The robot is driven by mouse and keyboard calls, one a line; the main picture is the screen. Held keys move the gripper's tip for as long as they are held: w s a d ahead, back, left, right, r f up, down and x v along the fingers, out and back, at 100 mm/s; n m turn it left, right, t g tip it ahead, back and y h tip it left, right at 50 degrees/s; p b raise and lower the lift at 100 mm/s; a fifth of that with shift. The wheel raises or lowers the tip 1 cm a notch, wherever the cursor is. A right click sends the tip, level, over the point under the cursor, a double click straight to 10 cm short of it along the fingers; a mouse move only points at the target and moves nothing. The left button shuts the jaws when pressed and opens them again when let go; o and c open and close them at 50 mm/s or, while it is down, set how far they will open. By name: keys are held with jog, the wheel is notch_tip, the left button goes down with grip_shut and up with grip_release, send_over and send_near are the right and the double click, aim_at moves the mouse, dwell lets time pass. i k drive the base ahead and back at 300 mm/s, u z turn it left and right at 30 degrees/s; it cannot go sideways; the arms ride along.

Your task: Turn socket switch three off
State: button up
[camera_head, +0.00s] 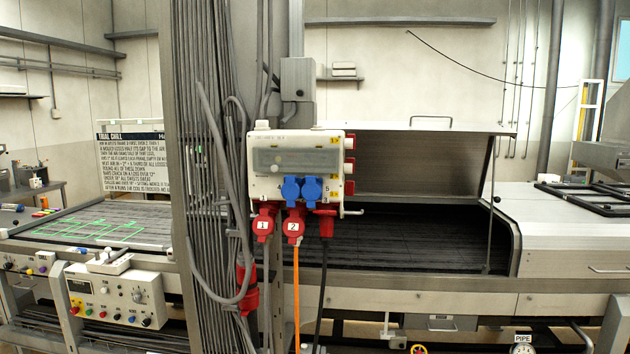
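A pale grey socket box (262,141) is mounted upright on the metal post in the middle of the view. Red sockets hang along its lower edge: one marked 1 (263,227), one marked 2 (293,229), and a third red one (326,221) with a black cable and no number I can read. Two blue sockets (302,190) sit above them. Several red parts (350,164) stick out from its right side beside small yellow labels. Which part is switch three, and its position, I cannot make out. My gripper is not in view.
Thick grey cables (208,150) run down left of the box. An orange cable (297,290) hangs below it. A raised metal hood (420,160) stands open behind, over a dark conveyor bed (420,238). A control box (115,292) with knobs is at lower left.

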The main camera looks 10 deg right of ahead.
aim_at(349, 185)
jog(key=u, duration=0.2)
jog(key=i, duration=0.6)
jog(key=u, duration=1.45)
jog(key=k, duration=0.4)
jog(key=u, duration=0.35)
